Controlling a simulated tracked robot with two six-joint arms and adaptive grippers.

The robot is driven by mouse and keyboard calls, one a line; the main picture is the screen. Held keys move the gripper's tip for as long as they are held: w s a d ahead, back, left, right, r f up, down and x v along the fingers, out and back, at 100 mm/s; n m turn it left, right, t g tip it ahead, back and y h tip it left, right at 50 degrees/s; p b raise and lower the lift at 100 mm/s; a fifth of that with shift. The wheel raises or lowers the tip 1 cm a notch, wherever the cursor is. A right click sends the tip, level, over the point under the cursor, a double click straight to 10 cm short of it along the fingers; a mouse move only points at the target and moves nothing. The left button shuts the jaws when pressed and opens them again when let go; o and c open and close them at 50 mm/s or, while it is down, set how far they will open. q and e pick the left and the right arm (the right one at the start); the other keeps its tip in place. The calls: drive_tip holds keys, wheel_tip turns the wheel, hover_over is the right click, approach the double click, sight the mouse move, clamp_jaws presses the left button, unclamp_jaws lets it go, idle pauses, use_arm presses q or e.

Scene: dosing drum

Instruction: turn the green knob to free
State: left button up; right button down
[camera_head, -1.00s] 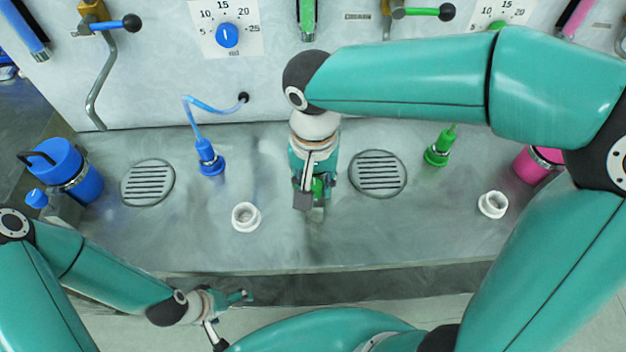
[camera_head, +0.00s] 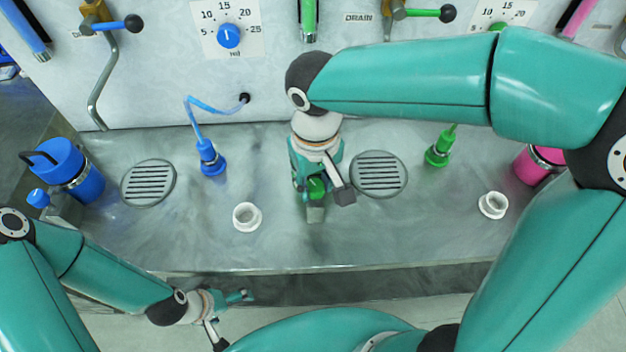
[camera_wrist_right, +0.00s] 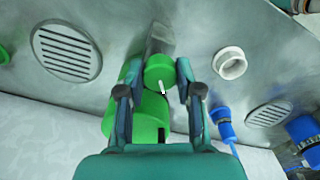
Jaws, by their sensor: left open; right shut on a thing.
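The green knob (camera_head: 317,187) sits at the front of a green canister, over a grey block, near the middle of the metal counter. In the right wrist view the knob (camera_wrist_right: 158,72) shows a white pointer line, tilted slightly from the picture's vertical. My right gripper (camera_head: 325,192) reaches down over it, and in its wrist view its two fingers (camera_wrist_right: 160,92) are on either side of the knob, shut on it. The green canister (camera_wrist_right: 138,113) is partly hidden by my gripper. My left gripper (camera_head: 232,319) is open and empty, low in front of the counter.
White cups (camera_head: 247,217) stand on the counter (camera_head: 290,250) left and right of the knob. Drain grates (camera_head: 379,174), a blue canister (camera_head: 85,183), a pink canister (camera_head: 530,166) and blue and green hose plugs (camera_head: 438,153) are nearby. The panel (camera_head: 160,95) rises behind.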

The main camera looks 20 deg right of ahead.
sight(316, 185)
drive_tip(key=n, duration=0.5)
drive_tip(key=shift+w+n+p, duration=0.1)
drive_tip(key=shift+n+p, duration=0.2)
drive_tip(key=n+p, duration=0.1)
drive_tip(key=n, duration=0.4)
drive_tip(key=shift+r+n, duration=0.1)
drive_tip(key=shift+n, duration=0.2)
drive_tip(key=c, duration=0.9)
unclamp_jaws()
drive_tip(key=shift+o, duration=0.7)
wheel_tip(316, 185, up, 12)
